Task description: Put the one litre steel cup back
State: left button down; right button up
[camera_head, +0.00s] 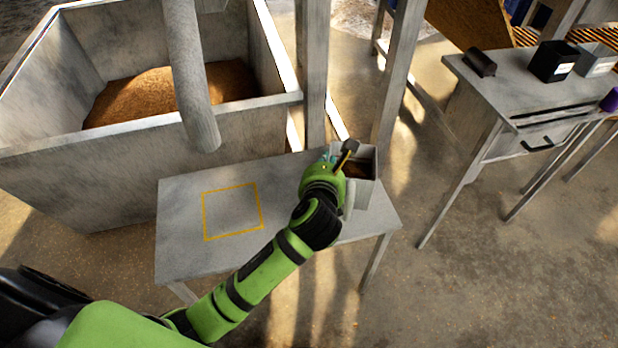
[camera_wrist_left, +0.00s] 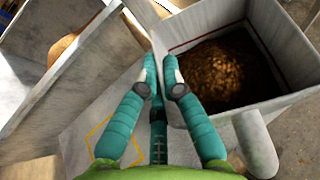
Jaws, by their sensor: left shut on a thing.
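My left gripper (camera_head: 334,162) is shut at the near-left side of a grain-holding box on the small table. Its teal fingers (camera_wrist_left: 161,75) are close together beside the box rim. The fingers hide most of the grip. My right gripper is not in view.
The open grey box (camera_wrist_left: 285,45) holds brown grain; a pale rounded bar is at its side. The small table (camera_head: 180,225) has a bare yellow-outlined square (camera_head: 233,211). A large grain bin (camera_head: 60,180) stands behind left, posts behind. A side table (camera_head: 500,85) holds dark containers.

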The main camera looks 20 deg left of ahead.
pick_arm(q)
jog(key=w+a+f+b, duration=0.2)
jog(key=a+f, duration=0.5)
jog(key=f, duration=0.1)
jog(key=shift+w+f, duration=0.15)
jog(key=shift+f, duration=0.05)
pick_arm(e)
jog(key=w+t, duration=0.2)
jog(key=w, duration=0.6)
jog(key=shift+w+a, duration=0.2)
pick_arm(q)
jog(key=c, duration=1.4)
grip_release()
jog(key=shift+f, duration=0.2)
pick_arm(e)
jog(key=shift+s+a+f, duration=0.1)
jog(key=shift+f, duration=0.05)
